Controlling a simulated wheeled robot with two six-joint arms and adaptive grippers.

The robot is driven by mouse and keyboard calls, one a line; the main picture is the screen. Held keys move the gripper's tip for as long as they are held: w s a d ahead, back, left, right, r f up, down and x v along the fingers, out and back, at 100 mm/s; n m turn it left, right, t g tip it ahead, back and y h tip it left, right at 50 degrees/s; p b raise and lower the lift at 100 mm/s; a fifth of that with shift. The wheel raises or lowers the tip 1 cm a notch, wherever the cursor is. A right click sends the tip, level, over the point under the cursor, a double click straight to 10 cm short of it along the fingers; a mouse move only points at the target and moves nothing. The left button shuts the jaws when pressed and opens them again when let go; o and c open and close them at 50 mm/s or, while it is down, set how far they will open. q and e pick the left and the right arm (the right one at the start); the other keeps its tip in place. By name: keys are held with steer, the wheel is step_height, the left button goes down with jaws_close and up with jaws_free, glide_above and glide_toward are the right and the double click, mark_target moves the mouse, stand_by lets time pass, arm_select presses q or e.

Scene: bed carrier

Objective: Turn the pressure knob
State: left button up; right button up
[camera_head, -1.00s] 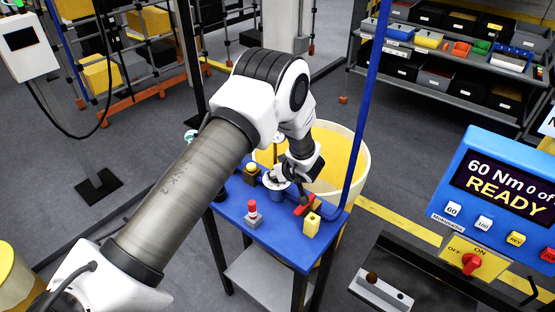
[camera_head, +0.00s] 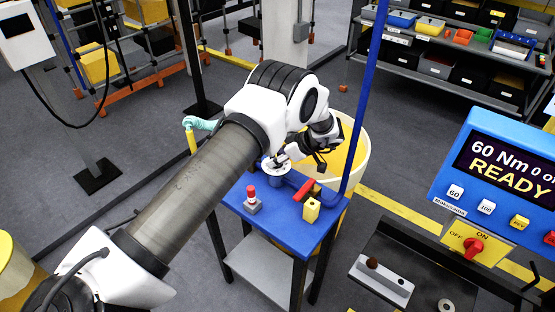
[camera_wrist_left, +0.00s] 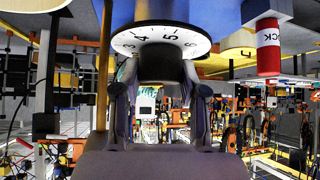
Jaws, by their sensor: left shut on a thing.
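The pressure knob (camera_wrist_left: 160,68) is a dark round knob in the middle of a white dial (camera_wrist_left: 186,37) with black numbers. In the head view the dial (camera_head: 272,168) sits on top of a short blue cylinder (camera_head: 279,181) on the blue table. My left gripper (camera_head: 283,158) reaches it from above and behind. In the wrist view my left gripper (camera_wrist_left: 161,86) has one finger on each side of the knob and is shut on it. The arm and fingers partly hide the knob in the head view. My right gripper is not in view.
A yellow bin (camera_head: 355,165) stands behind.

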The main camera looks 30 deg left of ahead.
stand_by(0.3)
arm_select(q)
steer(key=o, duration=0.9)
steer(key=shift+o, duration=1.3)
steer(key=shift+a, duration=0.15)
steer(key=shift+f, duration=0.1)
